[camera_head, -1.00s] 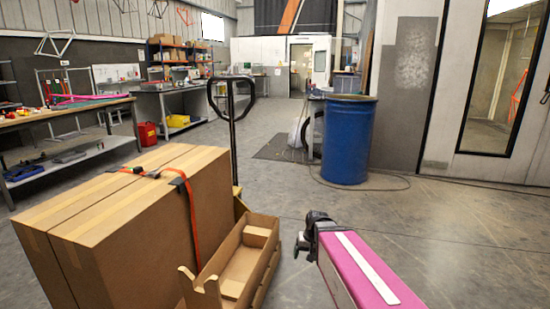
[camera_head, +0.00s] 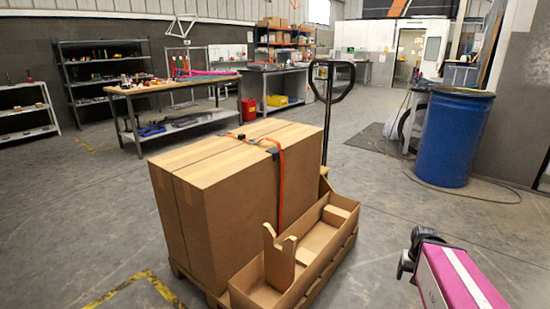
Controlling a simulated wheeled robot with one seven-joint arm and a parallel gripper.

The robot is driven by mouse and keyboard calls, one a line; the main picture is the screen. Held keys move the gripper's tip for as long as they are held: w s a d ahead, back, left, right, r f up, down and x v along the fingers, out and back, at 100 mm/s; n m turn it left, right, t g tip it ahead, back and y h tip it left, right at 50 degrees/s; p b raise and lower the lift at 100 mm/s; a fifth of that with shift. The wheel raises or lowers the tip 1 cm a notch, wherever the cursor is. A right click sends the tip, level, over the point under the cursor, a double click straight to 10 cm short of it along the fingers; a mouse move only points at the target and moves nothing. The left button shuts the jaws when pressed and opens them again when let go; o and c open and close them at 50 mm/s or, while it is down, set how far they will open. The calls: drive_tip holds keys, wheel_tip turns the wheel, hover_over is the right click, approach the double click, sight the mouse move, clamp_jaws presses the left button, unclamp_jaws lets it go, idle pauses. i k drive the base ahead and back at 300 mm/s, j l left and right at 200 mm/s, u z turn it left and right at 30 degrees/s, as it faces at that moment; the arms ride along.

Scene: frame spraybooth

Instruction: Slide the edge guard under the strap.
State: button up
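An orange-red strap (camera_head: 282,186) runs across the top of two big cardboard boxes (camera_head: 240,205) standing side by side and down the front right box's right side. A small dark piece (camera_head: 274,152), possibly the edge guard, sits at the top edge where the strap bends down; whether it is under the strap is too small to tell. Another small dark piece (camera_head: 241,138), perhaps a buckle, lies on the strap further back. My gripper (camera_head: 405,266) is a dark shape at the end of my pink arm, lower right, apart from the boxes. Its fingers cannot be made out.
The boxes stand on a pallet with a pallet-jack handle (camera_head: 329,100) behind. A brown tray (camera_head: 335,240) with a notched upright piece is beside them, between boxes and gripper. A blue drum (camera_head: 453,140) stands at right, a workbench (camera_head: 180,88) behind. Floor at left is open.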

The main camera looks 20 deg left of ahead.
sight(274, 150)
drive_tip(key=i+u, duration=0.1)
drive_tip(key=u, duration=0.35)
drive_tip(key=i+j+u, duration=0.1)
drive_tip(key=u, duration=0.4)
drive_tip(key=i+u, duration=0.1)
drive_tip(key=u, duration=0.35)
drive_tip(key=l+u, duration=0.35)
drive_tip(key=i+l+u, duration=0.1)
drive_tip(key=l+u, duration=0.3)
